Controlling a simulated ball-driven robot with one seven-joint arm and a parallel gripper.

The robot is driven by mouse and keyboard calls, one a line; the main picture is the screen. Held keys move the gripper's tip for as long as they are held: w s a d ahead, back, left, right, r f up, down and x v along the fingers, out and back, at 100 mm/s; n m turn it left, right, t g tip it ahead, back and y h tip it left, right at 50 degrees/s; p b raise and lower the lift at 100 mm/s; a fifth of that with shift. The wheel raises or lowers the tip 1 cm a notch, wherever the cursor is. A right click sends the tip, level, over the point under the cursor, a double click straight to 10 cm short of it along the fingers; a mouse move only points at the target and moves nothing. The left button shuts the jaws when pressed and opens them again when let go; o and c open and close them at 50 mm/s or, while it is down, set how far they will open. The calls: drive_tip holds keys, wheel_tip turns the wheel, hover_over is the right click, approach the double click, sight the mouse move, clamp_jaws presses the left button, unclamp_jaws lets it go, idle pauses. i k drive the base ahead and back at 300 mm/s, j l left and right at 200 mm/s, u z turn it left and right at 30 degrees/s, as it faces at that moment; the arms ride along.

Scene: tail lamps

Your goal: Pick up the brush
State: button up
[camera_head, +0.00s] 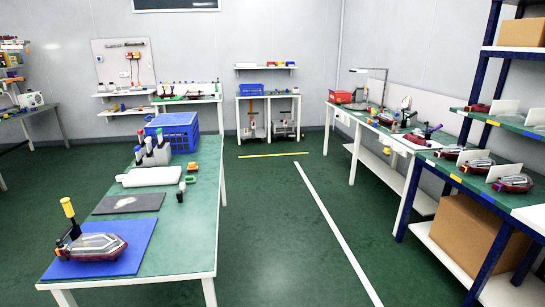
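No thing here shows clearly enough for me to name it as the brush. On the near green table (205,225), a tool with a yellow handle and dark lower part (67,208) stands upright beside a red and grey tail lamp (91,247) on a blue mat (133,245). A small dark upright item with a pale part (181,191) stands near the table's right edge. Either may be the brush; I cannot tell. My gripper is not in view.
The near table also holds a dark grey mat (130,203), a white bottle lying down (150,177), a holder with several bottles (154,153), a small orange-yellow item (192,167) and a blue crate (178,130). Green floor (275,235) is clear between this table and the right-hand shelf (470,183).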

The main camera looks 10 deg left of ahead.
sight(192, 168)
drive_tip(key=i, duration=3.8)
drive_tip(key=i+l, duration=0.1)
drive_tip(key=i, duration=1.75)
drive_tip(key=i+u, duration=0.1)
drive_tip(key=u, duration=0.35)
drive_tip(key=i+u, duration=0.1)
drive_tip(key=u, duration=0.75)
drive_tip(key=i+l+u, duration=0.1)
drive_tip(key=u, duration=2.55)
